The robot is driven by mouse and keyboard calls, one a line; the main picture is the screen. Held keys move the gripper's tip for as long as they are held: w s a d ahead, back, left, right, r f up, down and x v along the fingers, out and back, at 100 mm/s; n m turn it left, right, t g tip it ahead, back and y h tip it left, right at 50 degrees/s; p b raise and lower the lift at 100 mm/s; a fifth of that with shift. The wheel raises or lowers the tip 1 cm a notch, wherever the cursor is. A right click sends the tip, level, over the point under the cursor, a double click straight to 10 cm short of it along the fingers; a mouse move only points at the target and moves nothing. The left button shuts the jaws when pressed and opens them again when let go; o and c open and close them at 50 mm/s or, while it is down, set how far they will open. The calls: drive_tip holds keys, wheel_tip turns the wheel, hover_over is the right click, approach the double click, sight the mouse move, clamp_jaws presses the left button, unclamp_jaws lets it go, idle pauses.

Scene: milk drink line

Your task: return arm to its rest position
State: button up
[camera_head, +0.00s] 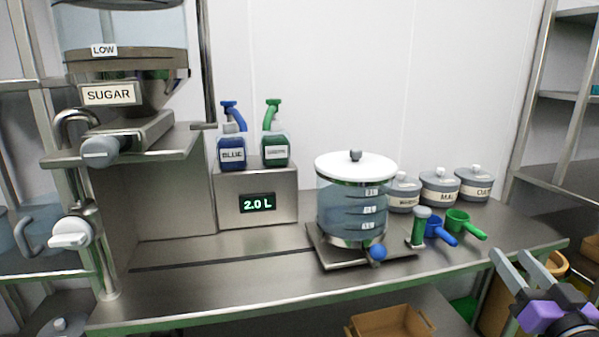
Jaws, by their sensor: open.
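My gripper (528,266) is at the lower right of the head view, in front of the steel counter's right end. Its two grey fingers are apart, with nothing seen between them. Purple parts sit at the base of the fingers. The rest of my arm runs out of the picture at the bottom right corner. The gripper is apart from the items on the counter.
The steel counter (215,287) holds a clear lidded vessel (340,208), blue (231,152) and green (275,150) bottles on a box reading 2.0 L, scoops and lidded jars (438,190). A sugar dispenser (125,85) stands left, a cardboard box (392,322) below.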

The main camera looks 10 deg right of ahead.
drive_tip(key=s+a+f+n+g+y+p, duration=0.1)
drive_tip(key=s+a+f+p, duration=0.1)
drive_tip(key=s+a, duration=0.7)
drive_tip(key=s+a+f+n+g+y+p, duration=0.1)
drive_tip(key=s+a+p, duration=0.4)
drive_tip(key=s+a, duration=0.5)
drive_tip(key=s+a+f+n+g+y+p, duration=0.2)
drive_tip(key=s+a+f, duration=0.3)
drive_tip(key=s+a, duration=0.4)
drive_tip(key=s+y+p, duration=0.1)
drive_tip(key=s, duration=0.3)
drive_tip(key=shift+s+a, duration=0.25)
drive_tip(key=shift+s, duration=0.1)
